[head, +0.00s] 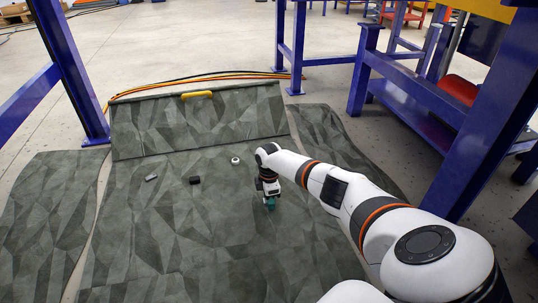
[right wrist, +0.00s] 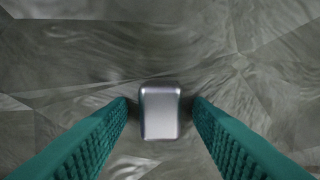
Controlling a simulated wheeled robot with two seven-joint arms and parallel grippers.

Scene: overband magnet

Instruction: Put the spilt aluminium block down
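The aluminium block (right wrist: 160,115) is a small silvery block with rounded edges. In the right wrist view it lies between the two teal fingers of my right gripper (right wrist: 160,110), with a narrow gap showing on each side. The fingers are open around it, and dark shading lies beside it on the mat. In the head view my right gripper (head: 270,203) points down at the green-grey mat (head: 190,235), at or just above its surface. The block is hidden there by the gripper. My left gripper is not in view.
A grey piece (head: 151,178), a black block (head: 195,180) and a white round piece (head: 235,160) lie on the mat to the left. A raised panel with a yellow handle (head: 197,95) stands behind. Blue frame legs (head: 78,75) flank the mat. The front mat is clear.

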